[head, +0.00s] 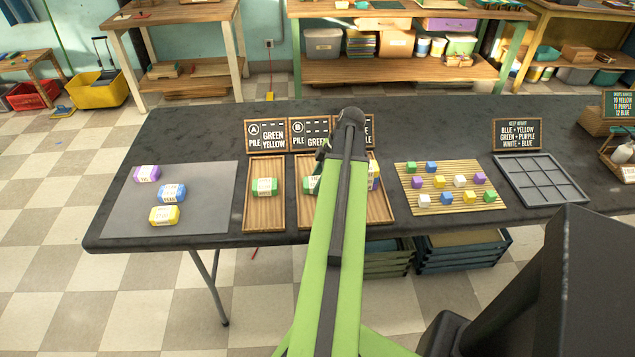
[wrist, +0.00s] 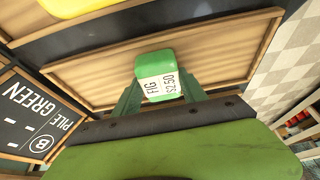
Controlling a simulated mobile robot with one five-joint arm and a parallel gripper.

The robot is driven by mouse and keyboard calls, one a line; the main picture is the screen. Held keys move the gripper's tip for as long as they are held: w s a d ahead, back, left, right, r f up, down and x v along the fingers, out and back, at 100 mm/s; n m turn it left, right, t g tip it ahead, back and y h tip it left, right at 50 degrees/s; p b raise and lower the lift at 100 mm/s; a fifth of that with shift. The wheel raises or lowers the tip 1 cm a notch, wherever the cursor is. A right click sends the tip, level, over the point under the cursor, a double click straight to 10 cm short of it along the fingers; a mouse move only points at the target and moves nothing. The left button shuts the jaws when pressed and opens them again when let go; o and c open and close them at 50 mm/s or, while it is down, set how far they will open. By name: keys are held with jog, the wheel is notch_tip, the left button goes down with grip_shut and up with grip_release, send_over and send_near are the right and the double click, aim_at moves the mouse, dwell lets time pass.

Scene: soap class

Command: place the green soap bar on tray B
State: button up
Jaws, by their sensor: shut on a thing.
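The green soap bar (wrist: 158,62), with a white label reading FIG, is between the fingers of my gripper (wrist: 160,92) in the wrist view. My gripper is shut on it. The bar is over tray B (wrist: 225,62); I cannot tell whether it touches the tray floor. In the head view, part of the green bar (head: 311,185) shows just left of my arm, over tray B (head: 304,215). My arm hides the gripper fingers and much of that tray there. The B sign (wrist: 38,118) is at the left in the wrist view.
Tray A (head: 263,212) holds another green bar (head: 265,187). A yellow bar (head: 374,170) shows right of my arm. Purple (head: 147,173), blue (head: 172,192) and yellow bars (head: 164,215) lie on a grey mat (head: 215,200). Small cubes lie on a slatted mat (head: 407,183) at right.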

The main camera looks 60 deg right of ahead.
jog(key=o, duration=1.5)
jog(key=p+v, duration=1.1)
jog(key=v, duration=0.1)
jog(key=shift+r+p, duration=0.2)
jog(key=shift+p, duration=0.1)
jog(key=shift+w+a, duration=0.1)
